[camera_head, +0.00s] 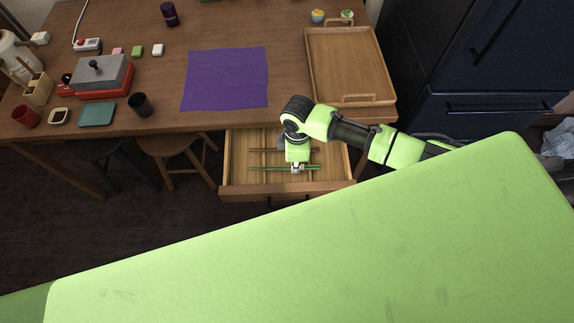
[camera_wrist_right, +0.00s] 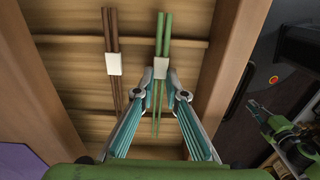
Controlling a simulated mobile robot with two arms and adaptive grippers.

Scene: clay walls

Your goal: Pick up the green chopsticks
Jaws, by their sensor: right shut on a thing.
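The green chopsticks (camera_head: 311,168) lie across the inside of an open wooden drawer, close to its front, in the head view. They also show in the right wrist view (camera_wrist_right: 163,38), side by side with a white piece around them. My right gripper (camera_head: 297,169) reaches down into the drawer and is shut on the green chopsticks. In the right wrist view its fingertips (camera_wrist_right: 163,90) close on them just by the white piece. I cannot tell whether they are lifted off the drawer floor. My left gripper is not in view.
Brown chopsticks (camera_wrist_right: 112,35) with a white band lie parallel in the same drawer (camera_head: 235,190). Above it, the table holds a wooden tray (camera_head: 345,65), a purple cloth (camera_head: 226,78) and a dark cup (camera_head: 140,105). Stools (camera_head: 167,147) stand left of the drawer.

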